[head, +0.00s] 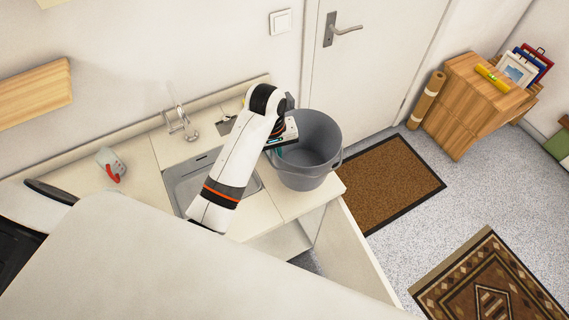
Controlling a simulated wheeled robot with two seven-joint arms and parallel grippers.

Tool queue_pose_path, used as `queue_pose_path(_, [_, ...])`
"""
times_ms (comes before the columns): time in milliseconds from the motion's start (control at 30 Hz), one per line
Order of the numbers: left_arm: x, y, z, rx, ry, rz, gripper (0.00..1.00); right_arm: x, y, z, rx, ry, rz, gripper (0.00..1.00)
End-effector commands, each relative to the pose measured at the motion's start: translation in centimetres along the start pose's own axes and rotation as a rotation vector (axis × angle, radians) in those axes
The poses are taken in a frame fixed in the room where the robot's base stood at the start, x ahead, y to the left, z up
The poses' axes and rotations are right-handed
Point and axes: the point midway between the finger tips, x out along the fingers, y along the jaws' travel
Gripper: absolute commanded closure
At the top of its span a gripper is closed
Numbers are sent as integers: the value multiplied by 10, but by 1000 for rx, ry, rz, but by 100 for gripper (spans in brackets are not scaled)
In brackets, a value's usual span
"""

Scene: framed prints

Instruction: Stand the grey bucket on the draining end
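The grey bucket (312,165) is upright at the right end of the sink counter (290,205), right of the steel sink (186,188). I cannot tell whether its base rests fully on the counter. My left gripper (281,147) is at the bucket's left rim, with the white and black arm reaching over the sink. The fingers are mostly hidden by the hand and rim, so whether they are shut on the rim does not show. My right gripper is not in view.
A mug with a red handle (111,164) stands left of the sink, and a tap (181,121) rises behind it. A door (370,60) is behind the bucket. A brown doormat (385,185) and a wooden cabinet (470,100) are to the right.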

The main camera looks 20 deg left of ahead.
Motion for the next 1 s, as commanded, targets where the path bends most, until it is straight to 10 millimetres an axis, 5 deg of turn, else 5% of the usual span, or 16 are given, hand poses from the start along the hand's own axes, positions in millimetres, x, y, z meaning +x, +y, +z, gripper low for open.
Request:
queue_pose_path(433, [51,5,1,1,-2,-1,100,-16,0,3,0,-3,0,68])
queue_pose_path(867, [59,5,1,1,-3,-3,100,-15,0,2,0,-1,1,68])
queue_pose_path(1000, [59,6,1,1,-2,-1,77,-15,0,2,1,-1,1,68])
